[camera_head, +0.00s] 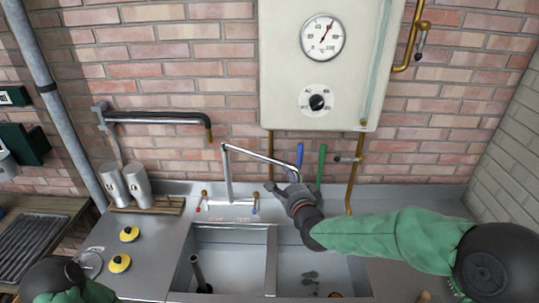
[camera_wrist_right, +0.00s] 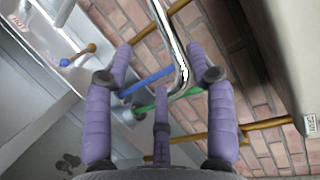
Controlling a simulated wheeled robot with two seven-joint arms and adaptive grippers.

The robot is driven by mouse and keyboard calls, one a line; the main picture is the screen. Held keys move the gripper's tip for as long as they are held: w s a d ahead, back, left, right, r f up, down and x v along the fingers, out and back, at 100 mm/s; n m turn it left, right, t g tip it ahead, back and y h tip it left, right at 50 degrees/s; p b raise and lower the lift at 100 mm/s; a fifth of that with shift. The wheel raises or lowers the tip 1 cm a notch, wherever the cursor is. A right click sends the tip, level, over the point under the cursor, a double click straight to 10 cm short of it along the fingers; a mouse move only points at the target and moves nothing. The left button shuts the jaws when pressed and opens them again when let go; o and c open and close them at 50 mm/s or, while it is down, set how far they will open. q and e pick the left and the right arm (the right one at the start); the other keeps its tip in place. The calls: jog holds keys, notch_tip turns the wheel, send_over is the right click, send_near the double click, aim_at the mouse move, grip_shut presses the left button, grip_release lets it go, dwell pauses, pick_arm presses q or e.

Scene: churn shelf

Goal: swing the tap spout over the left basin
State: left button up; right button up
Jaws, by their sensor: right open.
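The chrome tap (camera_head: 228,178) stands upright behind the sink, and its spout (camera_head: 258,155) points right, its downturned end at the right basin's side of the divider. The left basin (camera_head: 208,237) holds a dark upright pipe. My right gripper (camera_head: 284,190) is at the spout's end. In the right wrist view the open fingers of this gripper (camera_wrist_right: 164,65) stand either side of the spout (camera_wrist_right: 180,62), with a third finger below its tip. I cannot tell whether any finger touches it. My left gripper is out of view.
The right basin (camera_head: 345,273) lies below my right forearm. The white boiler (camera_head: 285,95) hangs above. Two metal cups (camera_head: 137,184) stand left of the tap.

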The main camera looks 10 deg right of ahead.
aim_at(274, 163)
jog(key=w, duration=0.3)
jog(key=w+f, duration=0.1)
jog(key=w, duration=0.7)
jog(key=shift+a+f, duration=0.15)
grip_shut()
